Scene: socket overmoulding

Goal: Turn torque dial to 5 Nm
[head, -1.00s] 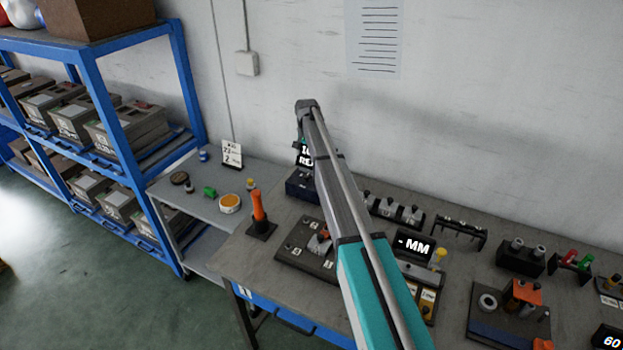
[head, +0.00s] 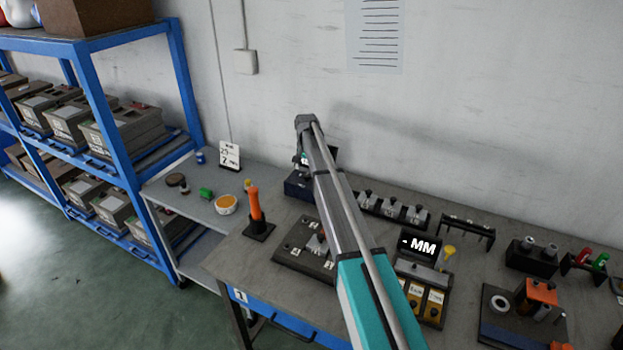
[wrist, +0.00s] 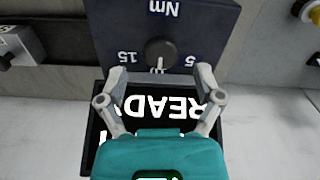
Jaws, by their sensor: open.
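The torque dial (wrist: 160,52) is a round black knob on a dark box (wrist: 195,22), upside down in the wrist view. Labels 15, 10 and 5 surround it, with Nm on the far side. Its white mark points at the 10. My gripper (wrist: 160,72) is open, its fingertips on either side of the dial and apart from it. A black display (wrist: 150,103) reading READY lies under the gripper, which partly covers it. In the head view the dark box (head: 298,187) stands at the bench's back left, with my arm hiding much of it and the gripper.
An orange-handled tool (head: 255,204) stands in front of the box. A plate with numbered slots (head: 290,245) lies nearer the front edge. A row of clamps (head: 394,207) is to the right along the wall. A grey side table (head: 180,215) adjoins on the left.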

